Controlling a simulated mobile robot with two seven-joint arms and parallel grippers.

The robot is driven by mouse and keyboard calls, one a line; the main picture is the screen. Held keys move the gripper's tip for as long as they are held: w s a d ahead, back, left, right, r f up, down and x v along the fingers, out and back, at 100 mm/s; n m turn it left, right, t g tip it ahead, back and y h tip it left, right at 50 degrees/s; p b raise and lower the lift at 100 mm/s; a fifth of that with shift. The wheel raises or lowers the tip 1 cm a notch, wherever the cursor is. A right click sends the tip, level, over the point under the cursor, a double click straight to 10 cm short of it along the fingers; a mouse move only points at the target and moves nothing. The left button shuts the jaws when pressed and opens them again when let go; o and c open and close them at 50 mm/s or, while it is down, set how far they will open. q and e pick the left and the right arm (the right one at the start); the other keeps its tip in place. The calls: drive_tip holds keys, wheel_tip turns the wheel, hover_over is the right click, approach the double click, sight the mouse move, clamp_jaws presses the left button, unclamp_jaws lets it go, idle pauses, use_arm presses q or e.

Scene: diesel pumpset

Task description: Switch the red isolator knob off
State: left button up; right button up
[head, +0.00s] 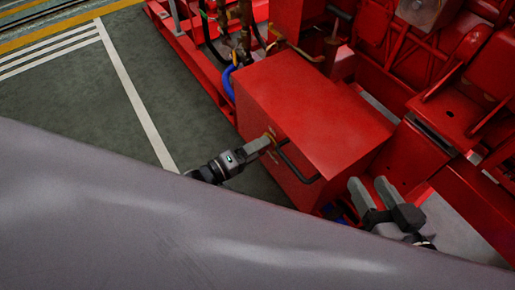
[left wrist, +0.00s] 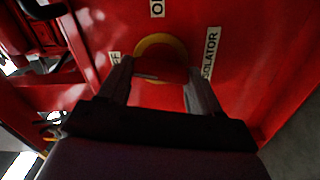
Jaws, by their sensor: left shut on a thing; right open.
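The red isolator knob (left wrist: 160,68) sits on a yellow round plate (left wrist: 160,40) on the front face of a red box (head: 315,105). My left gripper (head: 267,143) is at that face, and in the left wrist view its two fingers (left wrist: 157,85) are on either side of the knob, shut on it. White labels surround the plate: one reading "ISOLATOR" (left wrist: 210,52) on the right, a partly hidden one ending in "F" (left wrist: 115,58) on the left, and a cut-off one starting with "O" (left wrist: 157,8) above. In the head view the knob is mostly hidden by the gripper. My right gripper (head: 371,190) is open and empty, right of the box.
A dark handle (head: 296,165) stands out from the box face just right of my left gripper. Red machinery (head: 450,90) fills the right side, with hoses and a blue pipe (head: 228,82) behind the box. Green floor with white lines (head: 130,85) is clear on the left.

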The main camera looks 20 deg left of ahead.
use_arm(q)
drive_tip(key=shift+w+a+n, duration=0.1)
drive_tip(key=shift+w+n, duration=0.15)
drive_tip(key=shift+n, duration=0.85)
drive_tip(key=shift+r, duration=0.1)
drive_tip(key=o, duration=0.9)
drive_tip(key=shift+o, duration=0.8)
